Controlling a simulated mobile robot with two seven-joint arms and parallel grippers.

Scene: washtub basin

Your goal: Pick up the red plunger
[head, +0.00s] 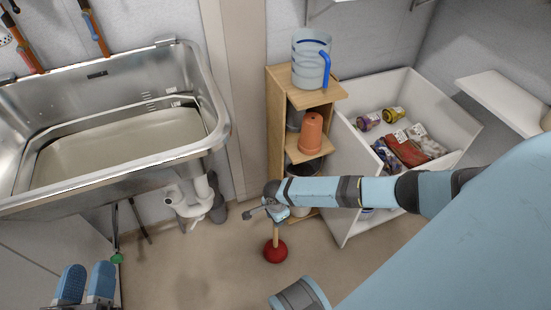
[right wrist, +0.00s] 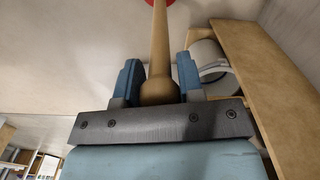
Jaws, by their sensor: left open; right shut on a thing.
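The red plunger (head: 275,251) has a round red cup and a light wooden handle, and is roughly upright over the floor to the right of the sink. I cannot tell whether the cup touches the floor. My right gripper (head: 277,212) is shut on the top end of the handle. In the right wrist view the handle (right wrist: 159,40) runs up between the two blue fingers, and a bit of the red cup (right wrist: 160,2) shows at the top edge. My left gripper (head: 86,284) is open and empty at the lower left.
A metal sink (head: 215,130) stands at the left. A wooden shelf (head: 275,120) holds a clear jug (head: 310,62) and terracotta pots (head: 312,132). A white bin (head: 440,105) with several packages is at the right. A green-tipped tool (head: 117,257) stands below the sink. Floor around the plunger is clear.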

